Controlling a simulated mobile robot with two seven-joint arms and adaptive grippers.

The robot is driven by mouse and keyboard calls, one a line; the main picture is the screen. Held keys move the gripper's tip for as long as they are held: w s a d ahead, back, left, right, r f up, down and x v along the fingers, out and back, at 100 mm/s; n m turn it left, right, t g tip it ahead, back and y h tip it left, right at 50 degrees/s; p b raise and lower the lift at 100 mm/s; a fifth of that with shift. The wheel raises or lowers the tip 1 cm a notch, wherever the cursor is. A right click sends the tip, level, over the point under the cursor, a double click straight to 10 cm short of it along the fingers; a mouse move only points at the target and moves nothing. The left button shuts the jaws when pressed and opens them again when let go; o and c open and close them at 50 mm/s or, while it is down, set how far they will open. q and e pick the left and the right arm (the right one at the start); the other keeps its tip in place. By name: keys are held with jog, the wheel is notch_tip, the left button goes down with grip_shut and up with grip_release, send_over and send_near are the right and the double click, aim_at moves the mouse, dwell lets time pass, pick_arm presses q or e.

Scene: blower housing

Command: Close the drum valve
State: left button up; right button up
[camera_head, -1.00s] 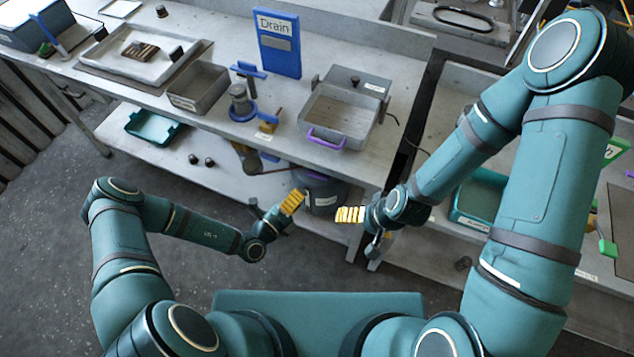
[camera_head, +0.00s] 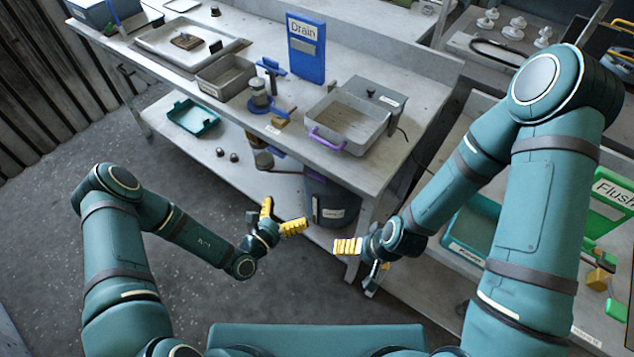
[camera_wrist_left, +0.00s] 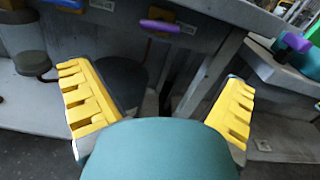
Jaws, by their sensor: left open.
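A dark drum (camera_head: 318,190) with a pale label stands under the bench, partly hidden by the bench top; a dark drum (camera_wrist_left: 120,85) also shows between the fingers in the left wrist view. A purple handle (camera_wrist_left: 160,26) shows above it there; I cannot tell whether it belongs to the drum valve. My left gripper (camera_head: 281,217) is open and empty, in front and left of the drum in the picture, its yellow pads spread apart. My right gripper (camera_head: 360,262) is below and right of the drum, its fingers apart and empty. The drum's valve cannot be made out in the head view.
The bench (camera_head: 375,180) carries a grey basin (camera_head: 350,122) with a purple handle, a blue Drain sign (camera_head: 307,47), a blue-handled fitting (camera_head: 262,95) and trays. A teal tray (camera_head: 192,118) sits on the lower shelf. Open floor lies left of my left gripper.

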aim_at(318, 177)
pick_arm(q)
jog(key=b+x, duration=0.1)
jog(key=x, duration=1.2)
jog(key=shift+w+d, duration=0.2)
jog(key=shift+w, duration=0.2)
jog(key=c, duration=1.1)
jog(key=shift+c, duration=0.2)
